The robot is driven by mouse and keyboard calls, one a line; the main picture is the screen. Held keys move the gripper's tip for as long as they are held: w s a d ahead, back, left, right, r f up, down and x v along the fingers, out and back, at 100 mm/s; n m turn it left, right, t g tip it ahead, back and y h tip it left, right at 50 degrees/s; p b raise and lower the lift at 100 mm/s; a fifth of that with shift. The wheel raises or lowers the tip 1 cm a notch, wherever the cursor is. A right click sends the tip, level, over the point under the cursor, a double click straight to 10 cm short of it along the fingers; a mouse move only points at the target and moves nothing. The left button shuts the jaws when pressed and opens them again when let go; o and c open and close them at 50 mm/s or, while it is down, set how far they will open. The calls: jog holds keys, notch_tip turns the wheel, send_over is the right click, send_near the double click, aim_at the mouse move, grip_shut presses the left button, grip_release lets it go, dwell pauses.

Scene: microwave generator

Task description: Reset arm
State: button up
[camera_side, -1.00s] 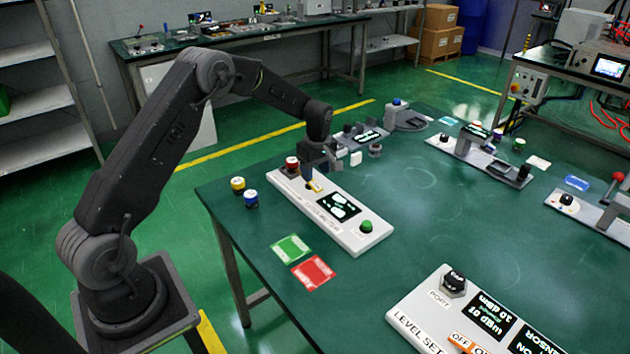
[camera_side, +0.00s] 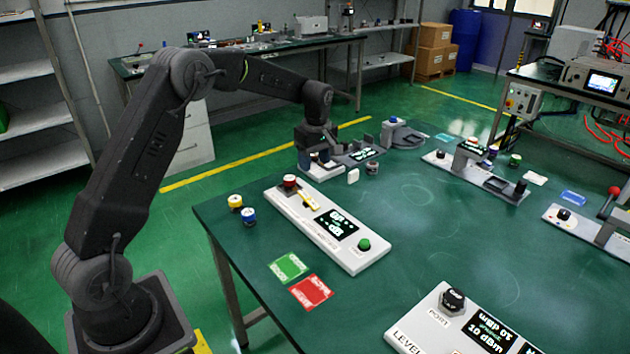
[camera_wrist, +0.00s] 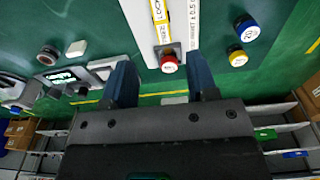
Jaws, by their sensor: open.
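My gripper (camera_side: 320,164) is in the side view beyond the far left end of a white control panel (camera_side: 345,262), clear of its switch. In the wrist view my gripper (camera_wrist: 160,62) shows two dark blue fingers spread apart with nothing between them. The red-capped knob also shows in the wrist view (camera_wrist: 169,64), beyond the fingertips. The gripper partly hides the small device behind it.
Yellow (camera_side: 235,202) and blue (camera_side: 249,216) caps stand left of the panel. Green (camera_side: 288,267) and red (camera_side: 311,292) cards lie in front. Another panel (camera_side: 455,322) is at the front, and several devices line the back and right. The table's middle is clear.

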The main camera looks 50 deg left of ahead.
jog(key=s+d+r+m+t, duration=0.3)
jog(key=s+d+r+m, duration=0.5)
jog(key=s+d+r, duration=0.45)
jog(key=s+d+m+t, duration=0.2)
jog(key=s+d+m, duration=0.3)
jog(key=s, duration=1.4)
jog(key=m, duration=0.4)
jog(key=shift+r+m+t+h, duration=0.2)
jog(key=shift+m+t+h, duration=0.1)
jog(key=shift+m+h, duration=0.1)
jog(key=shift+w+d, duration=0.1)
